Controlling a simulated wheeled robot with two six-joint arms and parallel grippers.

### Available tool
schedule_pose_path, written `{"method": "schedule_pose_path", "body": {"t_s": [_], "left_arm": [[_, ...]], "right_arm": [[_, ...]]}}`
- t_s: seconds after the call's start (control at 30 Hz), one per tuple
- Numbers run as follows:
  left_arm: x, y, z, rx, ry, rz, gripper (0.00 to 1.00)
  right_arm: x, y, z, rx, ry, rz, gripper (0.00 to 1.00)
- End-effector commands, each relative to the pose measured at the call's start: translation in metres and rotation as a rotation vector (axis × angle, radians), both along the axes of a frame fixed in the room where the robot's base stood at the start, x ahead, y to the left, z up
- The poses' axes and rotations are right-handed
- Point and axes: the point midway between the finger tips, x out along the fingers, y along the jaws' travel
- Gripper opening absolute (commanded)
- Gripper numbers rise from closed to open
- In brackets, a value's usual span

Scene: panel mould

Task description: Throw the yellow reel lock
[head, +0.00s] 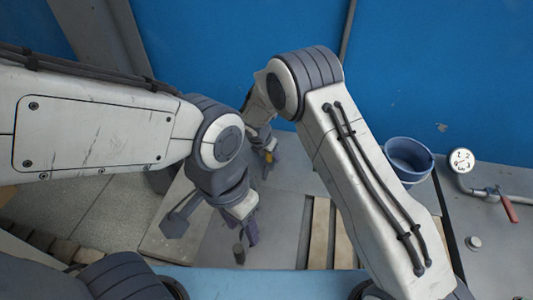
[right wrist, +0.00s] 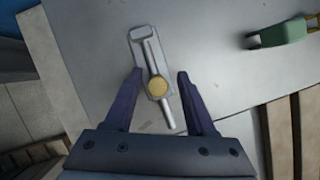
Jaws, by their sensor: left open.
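The reel lock shows in the right wrist view as a pale metal plate with a slim bar and a round yellow knob (right wrist: 157,87). My right gripper (right wrist: 161,88) is open, with one dark finger on each side of the lock. No contact with it is visible. In the head view the right gripper (head: 266,150) is small and partly hidden by its own arm, with a bit of yellow at its fingertips. My left gripper (head: 247,232) is open and empty over the grey panel (head: 215,245), lower in the picture than the right one.
A green part (right wrist: 283,33) lies on the panel at the upper right of the right wrist view. A blue bucket (head: 408,160), a dial gauge (head: 461,160) and a red lever (head: 508,206) stand at the right. A short dark post (head: 239,253) is close below the left gripper.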

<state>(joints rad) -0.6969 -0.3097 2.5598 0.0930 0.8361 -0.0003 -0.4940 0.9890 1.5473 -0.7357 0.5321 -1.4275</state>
Motion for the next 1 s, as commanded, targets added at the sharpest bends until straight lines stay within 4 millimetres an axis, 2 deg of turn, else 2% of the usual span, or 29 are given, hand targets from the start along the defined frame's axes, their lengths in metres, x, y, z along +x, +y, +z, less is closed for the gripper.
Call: {"method": "schedule_pose_path", "body": {"t_s": [0.2,0.33,0.7,0.83,1.0], "left_arm": [[0.0,0.0,0.0,0.0,0.0,0.0,0.5],[0.0,0.0,-0.002,0.0,0.0,0.0,0.5],[0.0,0.0,-0.012,0.0,0.0,0.0,0.5],[0.0,0.0,-0.014,0.0,0.0,0.0,0.5],[0.0,0.0,-0.015,0.0,0.0,0.0,0.5]], "right_arm": [[-0.001,0.003,-0.002,0.0,0.002,0.005,0.55],[-0.003,0.006,0.006,0.0,0.001,0.006,0.55],[-0.024,0.02,0.07,0.001,-0.001,0.006,0.55],[-0.029,0.023,0.086,0.0,0.0,0.004,0.55],[-0.032,0.025,0.094,0.0,0.003,0.004,0.55]]}}
